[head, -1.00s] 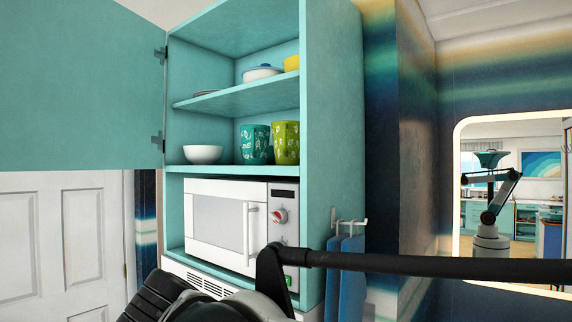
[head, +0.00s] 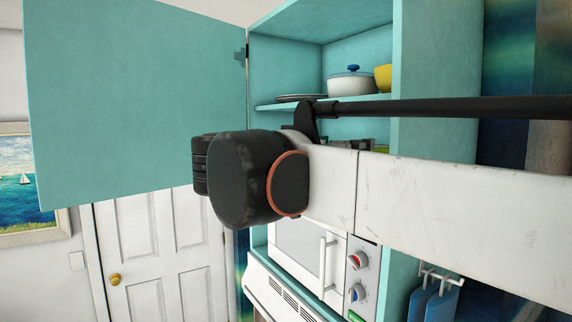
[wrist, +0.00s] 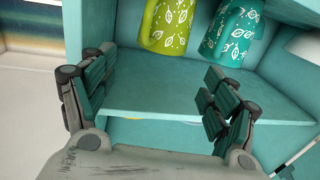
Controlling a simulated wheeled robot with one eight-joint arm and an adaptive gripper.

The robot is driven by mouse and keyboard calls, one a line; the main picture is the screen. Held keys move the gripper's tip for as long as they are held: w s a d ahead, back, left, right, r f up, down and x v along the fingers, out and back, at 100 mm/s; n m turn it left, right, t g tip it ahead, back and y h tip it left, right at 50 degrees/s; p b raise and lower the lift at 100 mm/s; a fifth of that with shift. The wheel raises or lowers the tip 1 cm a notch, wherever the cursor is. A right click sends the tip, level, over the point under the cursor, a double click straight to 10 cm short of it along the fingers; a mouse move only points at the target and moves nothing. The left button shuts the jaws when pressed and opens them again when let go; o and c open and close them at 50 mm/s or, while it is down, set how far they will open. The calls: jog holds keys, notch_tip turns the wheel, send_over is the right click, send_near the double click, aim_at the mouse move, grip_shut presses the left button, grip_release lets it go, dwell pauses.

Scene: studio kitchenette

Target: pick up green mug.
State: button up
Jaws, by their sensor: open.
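A lime-green mug with pale leaf marks (wrist: 166,26) and a teal mug with a similar pattern (wrist: 231,36) are side by side at the top of the wrist view, which looks upside down. Both are partly cut off by the frame. My gripper (wrist: 154,72) is open and empty, its two fingers spread wide. The lime mug lies beyond and between the finger lines; the teal mug is towards the right finger. Neither mug is touched. In the head view my arm hides the mugs, except for a small lime sliver at the cabinet's right wall.
The teal cabinet (head: 434,60) has its door (head: 135,100) open to the left. A lidded white pot (head: 351,86) and yellow bowl (head: 384,77) sit on the upper shelf. A microwave (head: 300,252) is below. A white bowl (wrist: 306,45) is beside the teal mug.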

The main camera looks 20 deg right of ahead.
jog(key=shift+f+p+x, duration=0.2)
jog(key=shift+p+x, duration=0.7)
jog(key=shift+x, duration=2.1)
jog(key=shift+f+p+x, duration=0.15)
jog(key=shift+p+x, duration=0.7)
jog(key=shift+x, duration=2.2)
jog(key=shift+w+a, duration=0.1)
jog(key=shift+w, duration=0.1)
jog(key=shift+c, duration=0.5)
jog(key=c, duration=1.3)
